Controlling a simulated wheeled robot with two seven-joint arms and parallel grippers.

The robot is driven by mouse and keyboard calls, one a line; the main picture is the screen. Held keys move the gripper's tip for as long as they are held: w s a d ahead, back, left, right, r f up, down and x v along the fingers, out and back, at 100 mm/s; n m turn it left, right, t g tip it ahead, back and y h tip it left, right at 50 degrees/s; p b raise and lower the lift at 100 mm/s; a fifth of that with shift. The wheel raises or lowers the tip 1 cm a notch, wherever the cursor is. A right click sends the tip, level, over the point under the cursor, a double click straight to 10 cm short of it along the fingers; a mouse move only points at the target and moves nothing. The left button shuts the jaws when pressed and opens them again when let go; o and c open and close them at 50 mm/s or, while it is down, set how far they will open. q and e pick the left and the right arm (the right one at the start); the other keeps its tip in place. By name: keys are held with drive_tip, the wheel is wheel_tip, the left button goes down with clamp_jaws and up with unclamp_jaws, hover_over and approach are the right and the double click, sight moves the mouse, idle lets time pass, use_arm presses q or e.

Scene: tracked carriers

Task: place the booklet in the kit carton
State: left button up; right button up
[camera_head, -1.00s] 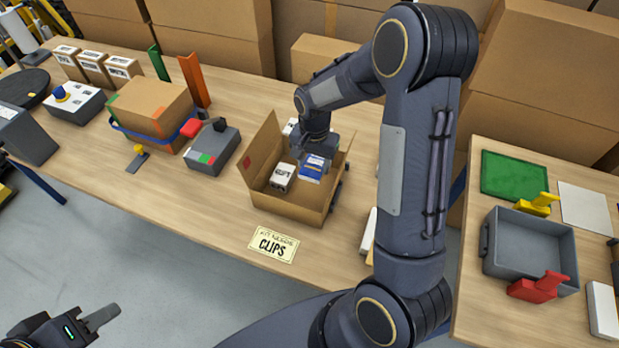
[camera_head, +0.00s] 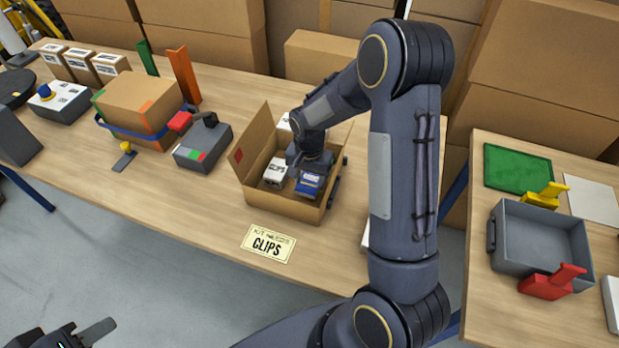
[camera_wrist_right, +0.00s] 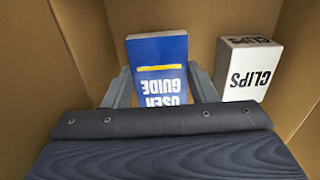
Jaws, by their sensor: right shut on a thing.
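The kit carton (camera_head: 283,204) stands open on the long table, its flaps spread. The blue booklet (camera_head: 309,187) is inside it, near the front right wall. In the right wrist view the booklet (camera_wrist_right: 158,52) reads "USER GUIDE", with a yellow stripe. My right gripper (camera_wrist_right: 160,84) is shut on it, one finger at each side, down inside the carton. The wrist hides the booklet's lower end in that view. My left gripper (camera_head: 90,335) is at the bottom left corner, away from the table and partly cut off; its opening cannot be told.
A white clips box (camera_head: 275,172) lies in the carton beside the booklet; it also shows in the right wrist view (camera_wrist_right: 248,70). Another white item (camera_head: 284,122) sits at the carton's back. A "CLIPS" card (camera_head: 268,244) lies in front. A grey tray (camera_head: 540,252) stands on the right table.

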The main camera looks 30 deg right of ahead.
sight(310, 183)
drive_tip(key=shift+f+b, duration=0.4)
drive_tip(key=shift+f, duration=0.15)
drive_tip(key=o, duration=0.7)
drive_tip(key=shift+r, duration=0.1)
drive_tip(key=shift+r+p, duration=0.5)
drive_tip(key=shift+p, duration=0.05)
wheel_tip(310, 183, up, 14)
drive_tip(key=f+p, duration=0.1)
drive_tip(key=p, duration=0.8)
drive_tip(key=s+a+r+n+t+y, duration=0.2)
drive_tip(key=s+r+n+t+y, duration=0.1)
drive_tip(key=s+r, duration=0.8)
drive_tip(key=s+a+r+n+t, duration=0.1)
drive_tip(key=s, duration=0.2)
drive_tip(key=s+a+r+n, duration=0.1)
drive_tip(key=s+a+n, duration=0.1)
drive_tip(key=s, duration=0.2)
drive_tip(key=s+a+r+n+t, duration=0.1)
drive_tip(key=s+a+r+n, duration=0.1)
drive_tip(key=s, duration=0.2)
drive_tip(key=shift+a+r+t+y, duration=0.1)
drive_tip(key=shift+a+t+y, duration=0.1)
drive_tip(key=shift+t+y, duration=0.15)
